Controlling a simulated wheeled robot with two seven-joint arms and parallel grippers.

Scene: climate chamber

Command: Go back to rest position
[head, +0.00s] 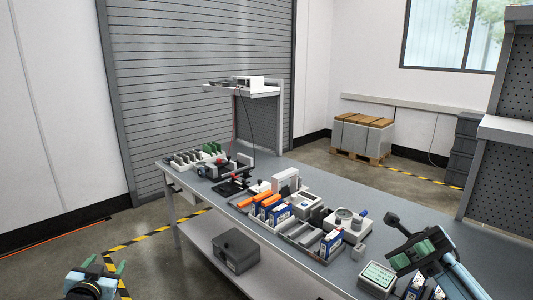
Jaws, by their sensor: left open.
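My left gripper (104,266) is at the bottom left, over the floor and away from the workbench. Its two green-padded fingers stand apart with nothing between them. My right gripper (412,255) is at the right, above the near right part of the workbench (345,190). Its dark fingers with green pads overlap each other in this view, so I cannot tell its opening. A small device with a light green screen (377,277) sits just left of and below it. My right arm partly hides the items behind it.
The workbench holds several blue-and-white boxes (331,243), orange-handled items (270,200), a white instrument (345,222) and a rack with green boards (211,149). A grey case (235,250) rests on the lower shelf. A pegboard shelf unit (504,150) stands at right. Floor at left is clear.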

